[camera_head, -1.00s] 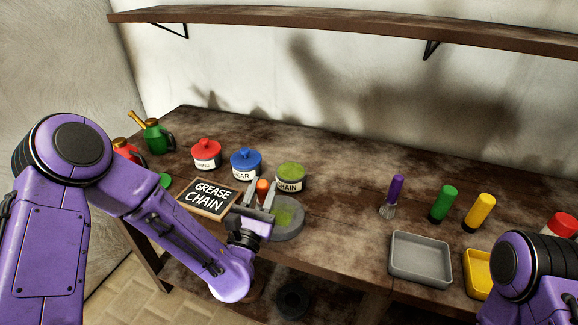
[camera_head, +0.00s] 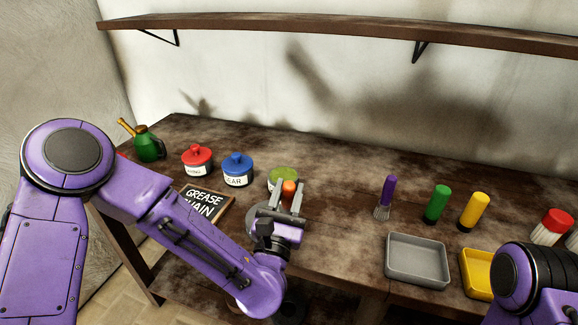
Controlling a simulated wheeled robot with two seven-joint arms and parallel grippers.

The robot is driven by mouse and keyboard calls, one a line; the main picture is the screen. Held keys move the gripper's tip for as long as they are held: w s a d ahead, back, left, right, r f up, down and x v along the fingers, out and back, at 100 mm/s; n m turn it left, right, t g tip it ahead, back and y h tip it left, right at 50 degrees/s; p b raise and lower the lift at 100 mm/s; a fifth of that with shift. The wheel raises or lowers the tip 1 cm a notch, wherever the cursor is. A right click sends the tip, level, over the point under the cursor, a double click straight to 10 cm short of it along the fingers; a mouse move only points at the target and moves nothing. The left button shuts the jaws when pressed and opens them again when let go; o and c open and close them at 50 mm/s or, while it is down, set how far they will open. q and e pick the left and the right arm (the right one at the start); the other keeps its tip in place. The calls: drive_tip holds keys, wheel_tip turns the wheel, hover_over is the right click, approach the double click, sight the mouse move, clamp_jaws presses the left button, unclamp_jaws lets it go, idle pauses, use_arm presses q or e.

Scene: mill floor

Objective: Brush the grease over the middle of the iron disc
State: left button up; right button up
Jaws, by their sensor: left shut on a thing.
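My left gripper (camera_head: 287,208) is shut on the orange handle of a brush (camera_head: 289,190), held roughly upright over the front of the bench. The bristles are hidden behind the gripper. The grey iron disc is almost wholly hidden behind my left gripper and wrist, so I cannot tell whether the bristles touch it. The open pot of green grease (camera_head: 283,174) stands just behind the brush. The chalkboard sign (camera_head: 206,201) reads "GREASE CHAIN" and is partly covered by my left arm. My right gripper is out of view.
Red (camera_head: 197,161) and blue (camera_head: 237,170) lidded pots and a green oil can (camera_head: 148,144) stand at left. A purple-handled brush (camera_head: 386,198), green (camera_head: 437,203) and yellow (camera_head: 474,211) handled tools, a grey tray (camera_head: 417,260) and a yellow tray (camera_head: 476,270) are at right.

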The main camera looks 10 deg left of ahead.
use_arm(q)
wheel_tip(320, 180, up, 2)
drive_tip(key=shift+s+a+p, duration=0.1)
drive_tip(key=shift+p, duration=0.4)
drive_tip(key=shift+r+p, duration=1.3)
drive_tip(key=shift+r, duration=0.55)
